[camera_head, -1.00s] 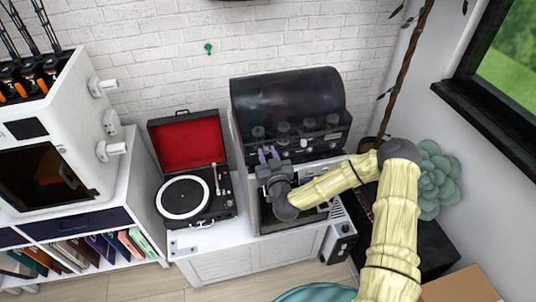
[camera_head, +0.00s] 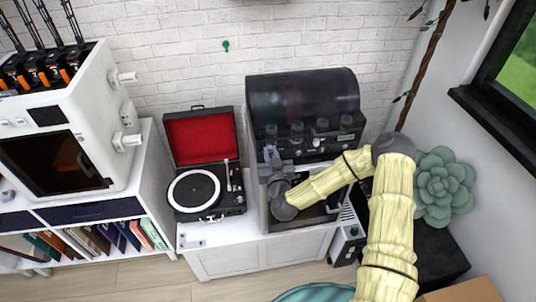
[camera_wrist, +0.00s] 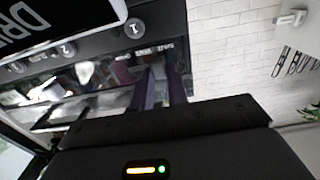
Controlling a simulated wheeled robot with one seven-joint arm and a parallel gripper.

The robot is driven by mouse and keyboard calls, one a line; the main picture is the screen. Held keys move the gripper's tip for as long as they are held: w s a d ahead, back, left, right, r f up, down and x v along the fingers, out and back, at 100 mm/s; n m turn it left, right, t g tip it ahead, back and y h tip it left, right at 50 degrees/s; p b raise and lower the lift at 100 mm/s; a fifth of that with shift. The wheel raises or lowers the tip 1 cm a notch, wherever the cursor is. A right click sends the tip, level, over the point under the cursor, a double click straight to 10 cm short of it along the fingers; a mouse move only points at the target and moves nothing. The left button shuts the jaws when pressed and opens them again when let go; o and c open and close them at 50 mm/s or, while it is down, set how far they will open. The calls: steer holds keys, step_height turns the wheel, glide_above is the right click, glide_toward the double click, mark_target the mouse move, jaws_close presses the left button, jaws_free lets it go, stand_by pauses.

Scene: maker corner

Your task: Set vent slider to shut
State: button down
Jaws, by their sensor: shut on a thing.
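The machine (camera_head: 305,95) with a dark rounded hood stands on the white cabinet against the brick wall. My gripper (camera_head: 271,153) is at the left part of its front, below the hood. In the wrist view the two purple fingers (camera_wrist: 160,88) point at a shiny front surface and stand close together. They are shut on a small part, which I take to be the vent slider; the fingers hide it, so its exact position cannot be read.
An open record player (camera_head: 205,185) with a red lid stands left of the machine. Further left is a white cased machine (camera_head: 120,115) on a shelf. A green plant (camera_head: 440,188) is at the right, near my arm.

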steer(key=shift+s+a, duration=0.1)
steer(key=shift+a, duration=0.05)
steer(key=c, duration=1.4)
jaws_free()
steer(key=shift+a, duration=0.1)
steer(key=shift+o, duration=0.2)
steer(key=shift+s+f, duration=0.1)
steer(key=shift+s, duration=0.4)
steer(key=s+d+p, duration=0.1)
steer(key=s+p, duration=0.1)
steer(key=s, duration=0.6)
steer(key=s+d+p, duration=0.2)
steer(key=s, duration=0.6)
steer(key=shift+d, duration=0.3)
